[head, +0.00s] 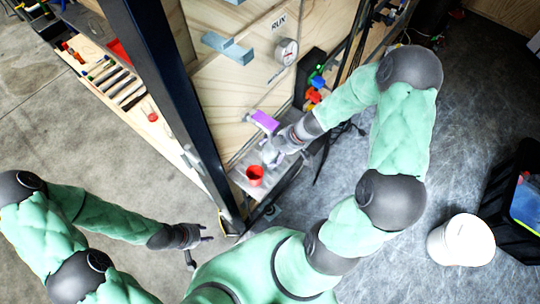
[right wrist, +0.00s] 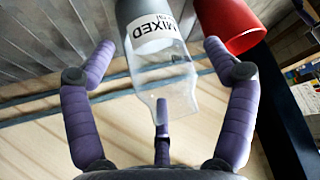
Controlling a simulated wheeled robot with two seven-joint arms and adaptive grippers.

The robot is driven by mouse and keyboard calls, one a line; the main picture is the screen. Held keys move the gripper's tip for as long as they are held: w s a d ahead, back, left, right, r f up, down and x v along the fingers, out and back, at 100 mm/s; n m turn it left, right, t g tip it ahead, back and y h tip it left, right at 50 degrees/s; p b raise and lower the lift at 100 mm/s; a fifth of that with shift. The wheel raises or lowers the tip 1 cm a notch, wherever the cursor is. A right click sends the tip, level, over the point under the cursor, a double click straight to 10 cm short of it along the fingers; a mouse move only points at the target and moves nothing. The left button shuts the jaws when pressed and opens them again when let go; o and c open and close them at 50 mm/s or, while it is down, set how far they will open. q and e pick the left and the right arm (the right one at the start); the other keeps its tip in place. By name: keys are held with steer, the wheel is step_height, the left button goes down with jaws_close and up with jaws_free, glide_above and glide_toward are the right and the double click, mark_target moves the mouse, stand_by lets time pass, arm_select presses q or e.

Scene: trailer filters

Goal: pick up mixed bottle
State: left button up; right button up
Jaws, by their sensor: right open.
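The mixed bottle (right wrist: 158,60) is clear with a grey end and a white label reading MIXED. In the right wrist view it lies between the spread purple fingers of my right gripper (right wrist: 160,75), with a gap on both sides. My right gripper is open around it; a third finger shows at the clear narrow end. In the head view my right gripper (head: 268,154) is over the small shelf, and the bottle is largely hidden or too small to make out there. My left gripper (head: 204,236) is low at the left, away from the bottle; its opening is unclear.
A red cup (head: 255,176) stands on the grey shelf (head: 240,178) close to the bottle; it also shows in the right wrist view (right wrist: 232,22). A wooden panel (head: 215,80) and a dark post (head: 160,80) stand beside the shelf. A white bucket (head: 461,240) is at right.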

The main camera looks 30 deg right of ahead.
steer(key=c, duration=1.3)
steer(key=shift+c, duration=0.2)
